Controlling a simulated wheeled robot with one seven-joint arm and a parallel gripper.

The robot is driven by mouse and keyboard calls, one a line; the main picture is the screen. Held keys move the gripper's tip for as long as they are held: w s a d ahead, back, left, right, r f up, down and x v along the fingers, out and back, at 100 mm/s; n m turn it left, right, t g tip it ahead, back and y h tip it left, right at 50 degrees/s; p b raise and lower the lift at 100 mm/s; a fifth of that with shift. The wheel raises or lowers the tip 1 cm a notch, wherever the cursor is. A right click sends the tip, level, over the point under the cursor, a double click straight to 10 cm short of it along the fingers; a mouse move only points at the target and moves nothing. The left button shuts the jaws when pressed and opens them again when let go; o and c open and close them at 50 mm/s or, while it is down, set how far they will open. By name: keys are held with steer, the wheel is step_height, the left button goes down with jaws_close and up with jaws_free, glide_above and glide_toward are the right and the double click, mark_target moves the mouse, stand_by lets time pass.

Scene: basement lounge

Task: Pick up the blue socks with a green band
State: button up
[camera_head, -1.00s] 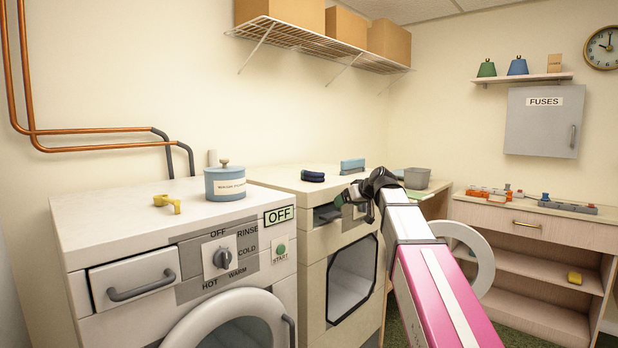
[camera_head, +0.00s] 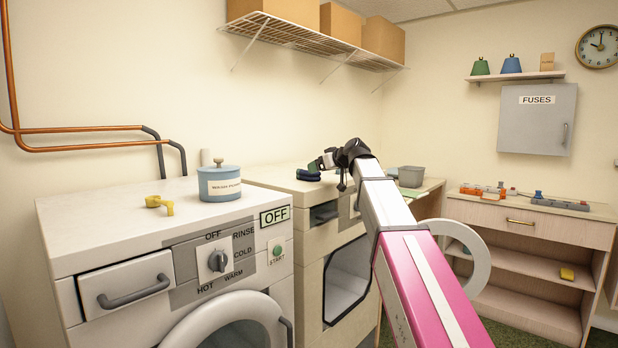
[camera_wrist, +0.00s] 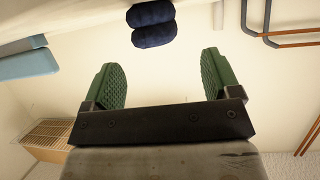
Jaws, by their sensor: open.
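The dark blue socks (camera_head: 307,177), a rolled bundle, lie on top of the second machine, near its front left. They also show at the top of the wrist view (camera_wrist: 152,24), as two rounded dark blue rolls side by side. I cannot make out a green band on them. My gripper (camera_wrist: 163,60) is open, its green ridged pads apart with nothing between them. In the wrist view the socks lie beyond the fingertips, between their lines. In the head view my gripper (camera_head: 320,163) is at the socks' right and partly overlaps them.
A blue canister (camera_head: 220,184) and a yellow object (camera_head: 160,204) stand on the washer. The wire shelf (camera_head: 310,38) hangs above.

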mark_target(309, 175)
steer(key=x, duration=0.5)
steer(key=shift+d+f, duration=0.1)
steer(key=shift+f, duration=0.25)
steer(key=c, duration=1)
